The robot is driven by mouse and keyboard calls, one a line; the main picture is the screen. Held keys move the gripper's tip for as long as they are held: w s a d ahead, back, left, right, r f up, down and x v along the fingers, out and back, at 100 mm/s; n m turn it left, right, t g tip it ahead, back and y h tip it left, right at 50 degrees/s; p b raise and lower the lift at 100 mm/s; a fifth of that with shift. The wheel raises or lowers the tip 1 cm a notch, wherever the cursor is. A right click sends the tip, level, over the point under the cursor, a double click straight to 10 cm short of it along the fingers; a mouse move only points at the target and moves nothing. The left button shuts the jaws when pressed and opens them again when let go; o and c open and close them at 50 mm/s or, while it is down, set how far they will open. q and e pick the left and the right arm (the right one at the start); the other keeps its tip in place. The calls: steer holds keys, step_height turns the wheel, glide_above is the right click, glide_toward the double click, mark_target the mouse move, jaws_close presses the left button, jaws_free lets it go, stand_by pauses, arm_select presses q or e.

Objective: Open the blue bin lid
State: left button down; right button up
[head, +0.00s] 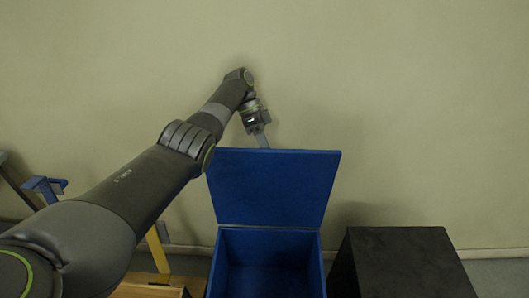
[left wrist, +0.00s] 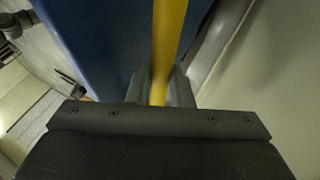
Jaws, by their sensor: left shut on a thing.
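The blue bin (head: 268,270) stands at the lower middle of the head view, and its inside shows from above. Its blue lid (head: 272,185) stands raised and nearly upright at the back edge of the bin. My left gripper (head: 262,140) is at the top edge of the lid, left of its middle, shut on the lid. In the left wrist view, a yellow strip (left wrist: 167,45) runs down between the fingers of my left gripper (left wrist: 160,90), with a blue surface (left wrist: 95,40) to its left. My right gripper is not in view.
A black box (head: 405,262) stands to the right of the bin. A plain wall rises close behind the lid. A yellow post (head: 157,250), wooden surface (head: 150,285) and blue item (head: 44,187) are at the left.

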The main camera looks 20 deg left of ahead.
arm_select(q)
steer(key=shift+s+f, duration=0.15)
steer(key=shift+f, duration=0.4)
steer(key=c, duration=1.6)
jaws_free()
steer(key=o, duration=0.3)
steer(key=shift+w+a+f, duration=0.1)
steer(key=shift+w+f, duration=0.05)
steer(key=shift+w, duration=0.3)
steer(key=shift+s+r, duration=0.15)
steer(key=shift+r, duration=0.5)
step_height(320, 180, up, 7)
steer(key=p, duration=0.4)
steer(key=shift+r+p, duration=1)
